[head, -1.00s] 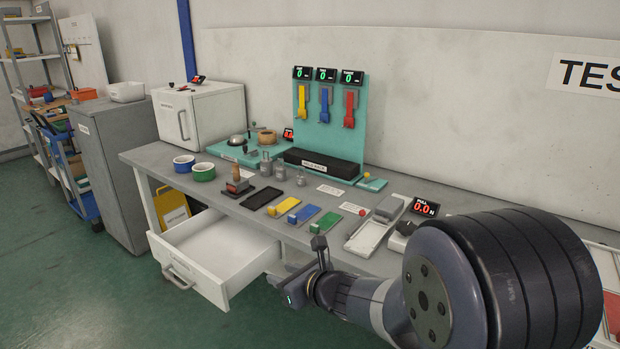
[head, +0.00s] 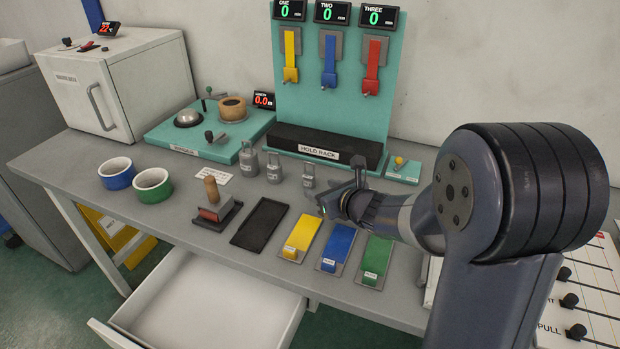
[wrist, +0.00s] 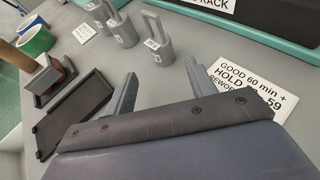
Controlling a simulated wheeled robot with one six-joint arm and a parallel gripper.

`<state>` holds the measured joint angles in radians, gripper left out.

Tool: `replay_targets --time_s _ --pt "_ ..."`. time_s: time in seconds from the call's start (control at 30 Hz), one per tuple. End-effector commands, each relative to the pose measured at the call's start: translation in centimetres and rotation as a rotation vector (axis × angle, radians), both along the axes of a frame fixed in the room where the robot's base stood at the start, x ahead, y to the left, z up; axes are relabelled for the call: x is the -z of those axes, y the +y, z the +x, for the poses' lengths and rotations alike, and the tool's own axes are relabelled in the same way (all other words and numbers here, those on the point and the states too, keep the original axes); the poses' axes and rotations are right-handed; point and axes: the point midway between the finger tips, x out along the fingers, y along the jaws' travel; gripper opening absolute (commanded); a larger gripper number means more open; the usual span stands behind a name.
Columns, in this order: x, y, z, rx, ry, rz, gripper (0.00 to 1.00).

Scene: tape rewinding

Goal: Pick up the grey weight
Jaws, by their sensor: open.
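Several grey weights with loop handles stand upright in a row on the bench: the left one (head: 249,161), the middle one (head: 274,170) and the right one (head: 309,178). All look grey, and their labels are too small to read. My gripper (head: 340,196) is just to the right of the right weight, above the bench. In the wrist view my gripper (wrist: 161,84) is open and empty, its two fingers spread. The right weight (wrist: 158,50) stands beyond the fingertips, apart from them. The middle weight (wrist: 122,32) is farther to the left.
The hold rack (head: 325,146) stands behind the weights. A dark tray (head: 259,224), yellow (head: 302,238), blue (head: 338,247) and green (head: 375,260) plates and a stamp (head: 213,205) lie in front. A white drawer (head: 215,310) is open below the bench edge.

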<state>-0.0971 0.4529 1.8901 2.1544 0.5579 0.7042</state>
Motion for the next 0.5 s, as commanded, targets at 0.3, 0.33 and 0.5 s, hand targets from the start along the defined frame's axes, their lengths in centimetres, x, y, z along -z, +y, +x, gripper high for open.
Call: replay_targets --time_s 0.3,0.33,0.5 --pt "0.9 1.4 2.4 -0.002 0.001 -0.001 0.53" --pt "1.0 1.6 2.7 -0.002 0.002 0.000 0.53" --pt "1.7 2.5 4.2 0.000 0.000 -0.001 0.53"
